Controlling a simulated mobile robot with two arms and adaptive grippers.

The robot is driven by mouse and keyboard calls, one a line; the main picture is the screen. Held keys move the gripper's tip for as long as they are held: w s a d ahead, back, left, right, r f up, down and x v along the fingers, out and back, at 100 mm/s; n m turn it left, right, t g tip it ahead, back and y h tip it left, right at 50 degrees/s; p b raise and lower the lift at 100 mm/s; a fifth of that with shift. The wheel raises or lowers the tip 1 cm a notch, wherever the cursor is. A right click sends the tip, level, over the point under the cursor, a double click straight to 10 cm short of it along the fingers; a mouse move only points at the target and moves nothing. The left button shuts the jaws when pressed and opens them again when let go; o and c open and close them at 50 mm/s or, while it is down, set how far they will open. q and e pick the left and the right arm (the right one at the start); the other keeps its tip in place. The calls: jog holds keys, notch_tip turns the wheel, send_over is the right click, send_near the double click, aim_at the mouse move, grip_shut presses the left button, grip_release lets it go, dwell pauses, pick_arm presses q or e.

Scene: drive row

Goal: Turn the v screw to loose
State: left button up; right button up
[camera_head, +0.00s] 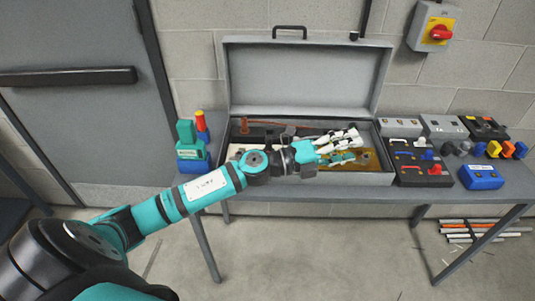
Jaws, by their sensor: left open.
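My left gripper (352,148) is open and reaches from the left over the grey open case (302,76) on the bench. Its fingers point right, above the right part of the case's interior, where a brown-yellow surface (372,160) shows. I cannot make out a v screw; the gripper and forearm cover part of the interior. I cannot tell whether the fingers touch anything. My right gripper is not in view.
The grey bench (130,197) also holds a teal and blue tool (190,150) left of the case and several devices, including a blue box (481,177), to its right. A red rotary switch (439,33) is on the wall. Rods (470,230) lie on the floor.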

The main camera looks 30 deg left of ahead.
pick_arm(q)
jog(key=s+a+m+g+y, duration=0.2)
jog(key=a+m+g+y, duration=0.35)
jog(key=a, duration=0.75)
jog(key=s+a+m+g+y, duration=0.2)
jog(key=a+m+g+y, duration=0.4)
jog(key=a, duration=0.7)
jog(key=w+f+p, duration=0.1)
jog(key=w+f, duration=0.1)
jog(key=f, duration=0.3)
jog(key=w+d+f+t+p, duration=0.1)
jog(key=w+f+p, duration=0.1)
jog(key=f, duration=0.4)
jog(key=w+d+f+n+t+y+p, duration=0.1)
jog(key=w+f, duration=0.1)
jog(key=f, duration=0.3)
jog(key=shift+w+d+f, duration=0.1)
jog(key=shift+w+f, duration=0.1)
jog(key=shift+w, duration=0.05)
jog(key=shift+c, duration=0.2)
jog(key=c, duration=1)
